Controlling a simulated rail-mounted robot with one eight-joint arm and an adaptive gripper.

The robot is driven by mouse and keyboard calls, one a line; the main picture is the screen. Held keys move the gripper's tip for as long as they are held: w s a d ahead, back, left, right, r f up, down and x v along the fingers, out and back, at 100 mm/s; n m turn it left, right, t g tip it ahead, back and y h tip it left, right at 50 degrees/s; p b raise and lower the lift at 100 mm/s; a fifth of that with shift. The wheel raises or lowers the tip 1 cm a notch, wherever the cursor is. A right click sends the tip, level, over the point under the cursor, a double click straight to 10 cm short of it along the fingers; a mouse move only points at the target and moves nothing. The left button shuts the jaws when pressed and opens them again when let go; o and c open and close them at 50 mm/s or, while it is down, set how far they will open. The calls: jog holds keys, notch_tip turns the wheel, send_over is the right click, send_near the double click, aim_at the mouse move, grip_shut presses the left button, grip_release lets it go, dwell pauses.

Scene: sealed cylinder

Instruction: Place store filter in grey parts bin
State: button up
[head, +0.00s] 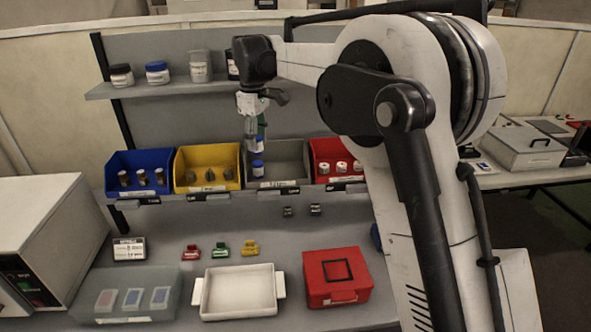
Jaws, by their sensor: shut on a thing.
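The grey parts bin (293,152) stands on the middle shelf between the yellow and red bins. My gripper (254,146) is above the left part of this bin, pointing down. It is shut on a small pale and blue piece, taken as the store filter (258,146), which is small and partly hidden by the fingers. A white piece with a blue band (258,169) shows just below, at the bin's left front. I cannot tell whether it is apart from the held piece. The bin's right part looks empty.
A blue bin (140,160), a yellow bin (208,155) and a red bin (335,150) hold small parts. Jars (157,73) stand on the upper shelf. A white tray (238,291) and red case (336,277) lie on the bench below.

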jog(key=shift+w+d, duration=0.1)
jog(key=shift+w, duration=0.15)
jog(key=w+d+f, duration=0.1)
jog(key=d+f, duration=0.1)
jog(key=d, duration=0.1)
jog(key=w+d+f+p, duration=0.1)
jog(key=w+d+f, duration=0.1)
jog(key=d, duration=0.2)
jog(key=w+d+f, duration=0.1)
jog(key=d+f, duration=0.1)
jog(key=d, duration=0.1)
jog(key=shift+w+d+f+p, duration=0.15)
jog(key=shift+w+f+p, duration=0.15)
jog(key=shift+w+p, duration=0.05)
jog(key=shift+d+f+p, duration=0.1)
jog(key=shift+f+p, duration=0.3)
jog(key=shift+f, duration=1.65)
jog(key=shift+f, duration=0.15)
jog(key=o, duration=1.1)
jog(key=shift+c, duration=0.2)
notch_tip(320, 180, up, 12)
jog(key=b, duration=0.1)
jog(key=shift+r, duration=0.2)
